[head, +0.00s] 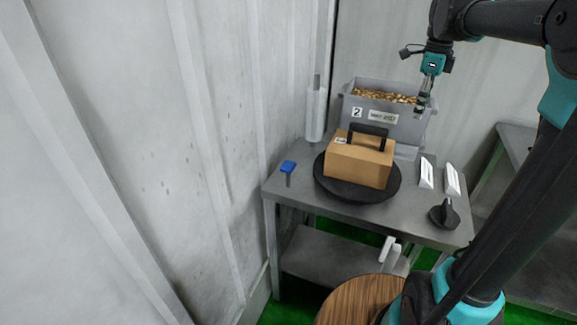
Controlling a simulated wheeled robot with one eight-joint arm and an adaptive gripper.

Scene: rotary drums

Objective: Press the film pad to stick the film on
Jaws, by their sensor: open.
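My gripper (421,105) hangs from my arm at the upper right, fingers down, in front of or above the right part of a grey bin; the exact depth is unclear. It is open and holds nothing that I can see. A brown cardboard box (358,166) sits on a round black turntable (330,187) on a grey metal table. A black handle-shaped piece (369,129) is on the box's top. A black round-based piece (444,214) stands at the table's right front. A white film-like roll (316,114) stands upright at the back left. I cannot tell which piece is the film pad.
The grey bin (354,94), marked 2, holds small brown-gold pieces behind the box. Two white upright pieces (426,173) (452,180) stand right of the turntable. A blue-topped piece (288,166) is at the left edge. A round wooden top (350,298) is in front, below.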

